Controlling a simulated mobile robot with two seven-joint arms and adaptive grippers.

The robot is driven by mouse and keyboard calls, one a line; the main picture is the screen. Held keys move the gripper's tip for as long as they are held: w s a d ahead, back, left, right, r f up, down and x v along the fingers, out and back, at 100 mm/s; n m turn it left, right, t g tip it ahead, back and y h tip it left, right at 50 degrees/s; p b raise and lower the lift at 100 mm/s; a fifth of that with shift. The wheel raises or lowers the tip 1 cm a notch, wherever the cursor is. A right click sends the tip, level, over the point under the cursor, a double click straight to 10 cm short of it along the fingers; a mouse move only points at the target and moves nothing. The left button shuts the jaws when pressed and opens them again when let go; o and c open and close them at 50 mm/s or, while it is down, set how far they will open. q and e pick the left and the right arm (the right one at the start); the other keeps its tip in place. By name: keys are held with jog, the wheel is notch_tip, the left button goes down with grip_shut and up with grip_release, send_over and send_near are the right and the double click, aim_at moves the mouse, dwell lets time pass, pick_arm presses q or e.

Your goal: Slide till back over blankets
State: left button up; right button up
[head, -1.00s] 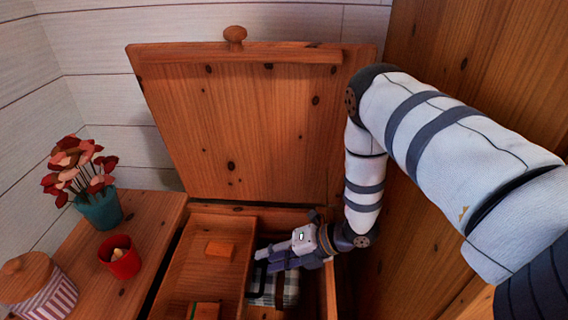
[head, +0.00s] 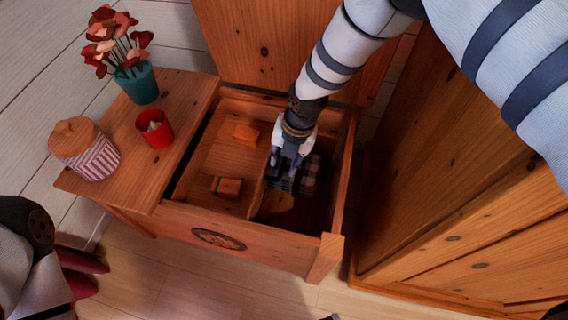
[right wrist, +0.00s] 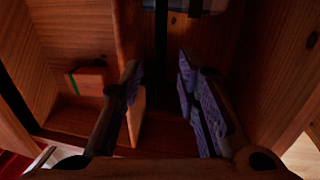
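The till (head: 212,155) is a shallow wooden tray in the left part of the open chest (head: 265,245). It holds an orange-brown block (head: 246,134) and a box with a green band (head: 227,187), also in the right wrist view (right wrist: 88,80). The folded plaid blanket (head: 312,178) lies lower, to the right of the till, partly hidden by my gripper. My right gripper (head: 284,185) reaches down near the till's right wall. In the right wrist view its fingers (right wrist: 160,85) are apart, with part of a wooden wall showing beside the left finger; contact is unclear. My left gripper is out of view.
A side table (head: 130,180) left of the chest holds a striped jar (head: 92,158), a red cup (head: 155,130) and a teal flower vase (head: 137,82). The raised lid (head: 265,40) stands behind. A wooden cabinet (head: 460,210) closes off the right. Red shoes (head: 82,268) lie front left.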

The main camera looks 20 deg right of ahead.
notch_tip(320, 180, down, 2)
jog(key=shift+w+a+f, duration=0.15)
grip_shut()
jog(key=shift+s+d+p, duration=0.2)
jog(key=shift+s+d, duration=0.2)
jog(key=shift+d, duration=0.2)
jog(key=shift+s+d+p, duration=0.2)
jog(key=shift+s+d, duration=0.2)
jog(key=shift+d, duration=0.2)
